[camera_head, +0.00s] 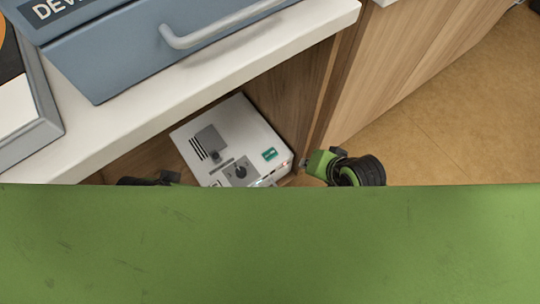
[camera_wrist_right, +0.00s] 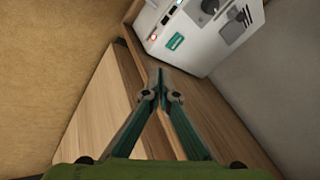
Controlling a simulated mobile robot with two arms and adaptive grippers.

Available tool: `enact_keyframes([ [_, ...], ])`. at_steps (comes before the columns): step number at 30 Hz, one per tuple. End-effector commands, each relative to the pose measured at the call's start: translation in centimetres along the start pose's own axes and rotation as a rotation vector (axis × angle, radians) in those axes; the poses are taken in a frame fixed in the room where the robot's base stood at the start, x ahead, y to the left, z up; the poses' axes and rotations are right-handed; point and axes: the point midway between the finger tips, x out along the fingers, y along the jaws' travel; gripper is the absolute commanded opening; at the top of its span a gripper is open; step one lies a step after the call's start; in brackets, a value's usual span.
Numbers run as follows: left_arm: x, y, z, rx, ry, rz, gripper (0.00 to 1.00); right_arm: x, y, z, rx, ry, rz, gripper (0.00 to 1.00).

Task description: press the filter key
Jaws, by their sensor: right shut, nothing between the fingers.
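A white device (camera_head: 255,125) with a grey dial, dark slots and a green label sits in the open compartment under the white top. It also shows in the right wrist view (camera_wrist_right: 222,54), with small keys and lights on its front edge. I cannot read which key is the filter key. My right gripper (camera_head: 303,164) is at the right of the device's front corner. In the right wrist view its fingertips (camera_wrist_right: 159,76) are together, empty, and appear just short of the device. A dark part, probably my left gripper (camera_head: 150,181), shows at the left, mostly hidden.
A blue case (camera_head: 130,70) with a grey handle stands on the white top (camera_head: 200,85) above the compartment. A wooden side panel (camera_head: 292,85) is close to the right of the device. Open tan floor (camera_head: 450,120) lies at the right. The lower head view is blocked.

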Motion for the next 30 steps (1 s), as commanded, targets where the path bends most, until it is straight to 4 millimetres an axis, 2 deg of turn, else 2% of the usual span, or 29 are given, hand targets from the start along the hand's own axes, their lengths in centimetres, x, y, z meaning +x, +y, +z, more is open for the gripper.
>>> enact_keyframes([
  [3,-0.4,0.0,0.1,0.000,0.002,-0.001,0.00,2.7,-3.4,-0.7,0.224,-0.011,-0.092,0.00],
  [6,-0.5,0.0,0.0,0.000,0.003,-0.001,0.00,4.8,-5.7,-1.2,0.438,-0.040,-0.159,0.00],
  [10,-0.6,0.0,0.0,0.000,0.003,-0.001,0.00,7.4,-7.8,-1.9,0.719,-0.093,-0.219,0.00],
  [15,-0.6,0.0,0.0,0.000,0.003,-0.001,0.00,9.8,-8.8,-2.9,1.012,-0.152,-0.255,0.00],
  [18,-0.5,0.0,0.0,0.000,0.003,-0.001,0.00,10.6,-9.0,-3.4,1.123,-0.174,-0.265,0.00],
  [23,-0.5,0.0,0.0,0.000,0.004,-0.001,0.00,11.1,-9.1,-3.7,1.205,-0.190,-0.270,0.00],
  [30,-0.5,0.0,0.0,0.000,0.004,-0.001,0.00,11.2,-9.1,-3.7,1.213,-0.192,-0.271,0.00],
])
